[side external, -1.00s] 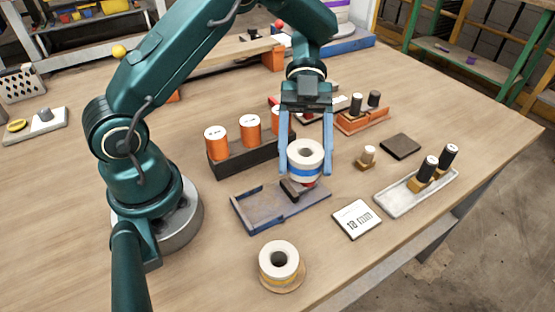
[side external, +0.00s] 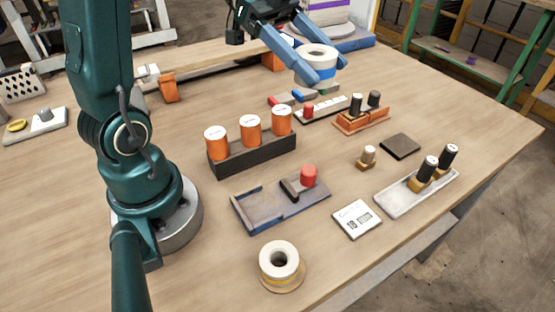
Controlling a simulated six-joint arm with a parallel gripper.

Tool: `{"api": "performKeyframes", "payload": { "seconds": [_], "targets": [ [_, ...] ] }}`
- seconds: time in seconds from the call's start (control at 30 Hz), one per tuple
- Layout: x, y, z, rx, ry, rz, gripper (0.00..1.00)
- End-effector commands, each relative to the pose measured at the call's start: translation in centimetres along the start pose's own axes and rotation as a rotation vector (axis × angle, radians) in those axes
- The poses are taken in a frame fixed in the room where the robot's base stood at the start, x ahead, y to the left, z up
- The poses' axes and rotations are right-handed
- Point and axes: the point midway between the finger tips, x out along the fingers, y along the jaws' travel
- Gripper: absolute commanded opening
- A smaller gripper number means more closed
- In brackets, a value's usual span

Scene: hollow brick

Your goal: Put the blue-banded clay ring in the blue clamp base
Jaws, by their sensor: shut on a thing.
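The blue-banded clay ring (side external: 318,60) is white with a blue band and a hole through it. My gripper (side external: 315,72) is shut on it, with blue fingers on either side, and holds it tilted in the air over the back of the table. The blue clamp base (side external: 262,208) lies flat at the front middle of the table, well below and in front of the ring. It has a raised edge at left, a dark bar and a red knob (side external: 309,175) at its right end. Its bed is empty.
A yellow-banded ring (side external: 279,262) stands on a round wooden disc in front of the base. A dark rack with orange cylinders (side external: 249,131) stands behind the base. A small display block (side external: 356,219) and a pale tray (side external: 417,192) lie to its right.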

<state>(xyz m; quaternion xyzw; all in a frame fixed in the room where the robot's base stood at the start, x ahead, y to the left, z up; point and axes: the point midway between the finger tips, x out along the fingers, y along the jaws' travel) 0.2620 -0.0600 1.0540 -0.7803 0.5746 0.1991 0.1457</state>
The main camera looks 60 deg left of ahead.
Motion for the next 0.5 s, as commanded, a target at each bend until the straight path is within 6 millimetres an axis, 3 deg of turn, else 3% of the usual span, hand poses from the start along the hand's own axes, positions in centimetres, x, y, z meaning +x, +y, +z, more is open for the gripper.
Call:
{"api": "performKeyframes", "payload": {
  "seconds": [0.3, 0.5],
  "targets": [
    [-3.0, -1.5, -1.5, -0.240, 0.002, -0.463, 0.00],
    [-4.7, -2.9, -1.1, -0.381, 0.003, -0.713, 0.00]
  ]
}}
